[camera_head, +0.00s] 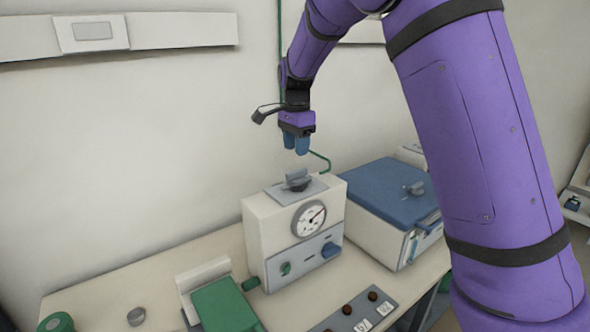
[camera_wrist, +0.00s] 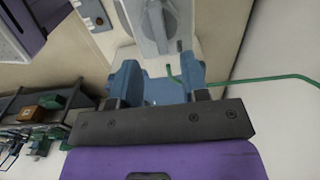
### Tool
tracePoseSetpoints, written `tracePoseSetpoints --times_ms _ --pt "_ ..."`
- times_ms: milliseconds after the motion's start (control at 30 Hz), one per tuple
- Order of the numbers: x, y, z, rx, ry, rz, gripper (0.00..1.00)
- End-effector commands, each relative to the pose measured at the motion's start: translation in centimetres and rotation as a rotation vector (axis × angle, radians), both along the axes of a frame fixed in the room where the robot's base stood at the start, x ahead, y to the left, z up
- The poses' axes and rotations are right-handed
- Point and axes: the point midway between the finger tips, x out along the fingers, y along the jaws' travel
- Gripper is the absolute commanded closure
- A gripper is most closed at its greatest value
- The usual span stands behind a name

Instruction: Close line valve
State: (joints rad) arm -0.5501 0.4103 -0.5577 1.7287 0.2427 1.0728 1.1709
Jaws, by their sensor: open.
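A grey valve handle (camera_head: 297,180) stands on a grey plate on top of the white gauge box (camera_head: 262,232). It is probably the line valve. The handle also shows in the wrist view at the top (camera_wrist: 178,22), beyond my fingertips. My gripper (camera_head: 296,150) has blue fingers and points down, a little above the handle and apart from it. In the wrist view my gripper (camera_wrist: 160,72) is open, with a gap between the two fingers and nothing held. The valve's inner position cannot be told.
A thin green line (camera_head: 322,158) runs behind the box. A blue-lidded white unit (camera_head: 385,205) stands right. A green block (camera_head: 224,306) and a grey switch panel (camera_head: 352,312) are in front.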

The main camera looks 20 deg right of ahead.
Motion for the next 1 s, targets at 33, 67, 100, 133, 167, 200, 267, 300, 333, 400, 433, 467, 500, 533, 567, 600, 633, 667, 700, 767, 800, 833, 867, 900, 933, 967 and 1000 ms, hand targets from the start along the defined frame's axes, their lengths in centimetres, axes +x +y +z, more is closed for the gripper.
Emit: tracePoseSetpoints --times_ms 33,67,100,133,167,200,267,300,333,400,433,467,500,533,567,600,633,667,700,767,800,833,867,900,933,967,1000 --pt "0.0 0.0 -1.0 -0.002 0.003 0.0 0.58" --pt "-0.1 0.0 -1.6 -0.002 0.003 0.0 0.58" --pt "-0.1 0.0 -2.3 -0.002 0.003 0.0 0.58" --pt "0.0 0.0 -2.8 -0.001 0.003 0.001 0.58" --pt "0.0 0.0 -3.3 -0.001 0.003 0.0 0.58" --pt "0.0 0.0 -4.0 -0.002 0.002 0.0 0.58" --pt "-0.1 -0.1 -4.8 -0.002 0.003 0.0 0.58" --pt "0.0 0.0 -5.3 -0.002 0.002 0.001 0.58" --pt "0.0 0.0 -5.7 0.0 0.001 0.001 0.58" --pt "0.0 0.0 -6.3 0.0 0.001 0.001 0.58" --pt "0.0 0.0 -6.5 0.0 0.0 0.001 0.58" --pt "0.0 0.0 -6.7 0.0 0.0 0.001 0.58" --pt "0.0 0.0 -6.9 -0.001 0.0 0.001 0.58" --pt "0.0 0.0 -7.0 -0.001 0.0 0.001 0.58" --pt "0.0 0.0 -7.1 -0.001 0.0 0.001 0.58" --pt "0.0 0.0 -7.2 -0.001 0.0 0.001 0.58" --pt "0.0 0.0 -7.2 0.0 -0.001 0.001 0.58" --pt "0.0 0.0 -7.2 0.0 -0.001 0.001 0.58" --pt "0.0 0.0 -7.2 0.0 -0.001 0.001 0.58" --pt "0.0 0.0 -7.2 0.0 -0.001 0.001 0.58" --pt "0.0 0.0 -7.2 0.0 -0.001 0.001 0.58" --pt "0.0 0.0 -7.2 0.0 -0.001 0.001 0.58" --pt "0.0 0.0 -7.2 0.0 -0.001 0.002 0.63" --pt "0.0 0.0 -7.2 0.0 -0.001 0.002 0.72" --pt "0.0 0.0 -7.2 0.0 -0.001 0.002 0.79" --pt "0.0 0.0 -7.2 0.0 -0.001 0.002 0.86" --pt "0.0 0.0 -7.2 0.0 -0.001 0.002 0.95"
